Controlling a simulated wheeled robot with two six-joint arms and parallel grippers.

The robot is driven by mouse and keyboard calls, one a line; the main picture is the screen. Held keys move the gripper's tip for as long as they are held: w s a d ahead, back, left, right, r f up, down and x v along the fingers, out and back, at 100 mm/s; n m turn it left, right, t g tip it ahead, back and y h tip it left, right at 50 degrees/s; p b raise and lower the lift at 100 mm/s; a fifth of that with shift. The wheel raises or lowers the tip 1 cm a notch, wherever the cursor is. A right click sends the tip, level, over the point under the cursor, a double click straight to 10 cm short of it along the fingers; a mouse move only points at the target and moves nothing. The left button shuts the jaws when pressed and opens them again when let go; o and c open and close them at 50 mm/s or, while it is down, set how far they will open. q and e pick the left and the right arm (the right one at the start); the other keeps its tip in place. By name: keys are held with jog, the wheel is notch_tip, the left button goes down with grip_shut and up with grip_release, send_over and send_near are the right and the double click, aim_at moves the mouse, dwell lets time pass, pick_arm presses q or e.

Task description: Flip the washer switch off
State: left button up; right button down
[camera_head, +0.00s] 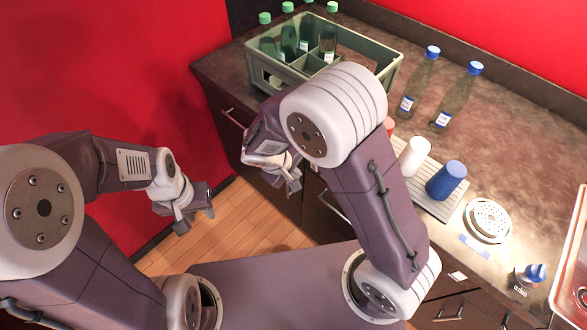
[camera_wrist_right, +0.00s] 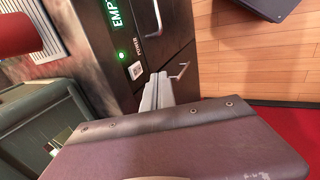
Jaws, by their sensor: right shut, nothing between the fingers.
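In the right wrist view a dark machine front carries a lit green display reading "EMP…" (camera_wrist_right: 117,14) and a round green light (camera_wrist_right: 121,54). A small white plate (camera_wrist_right: 138,74) sits below the word POWER (camera_wrist_right: 136,65); it looks like the washer's switch, but its position is too small to tell. My right gripper (camera_wrist_right: 156,90) is shut and empty, its fingertips close to this plate; contact cannot be told. In the head view my right gripper (camera_head: 291,184) is by the counter's front, and the switch is hidden. My left gripper (camera_head: 196,218) appears open and empty, over the floor.
A green crate (camera_head: 385,80) with bottles stands at the counter's back left. Wooden floor (camera_head: 245,215) lies in front.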

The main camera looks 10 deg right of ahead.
jog(key=w+d+f, duration=0.3)
jog(key=w+d, duration=0.1)
jog(key=shift+d+f+p, duration=0.3)
jog(key=shift+d+p, duration=0.05)
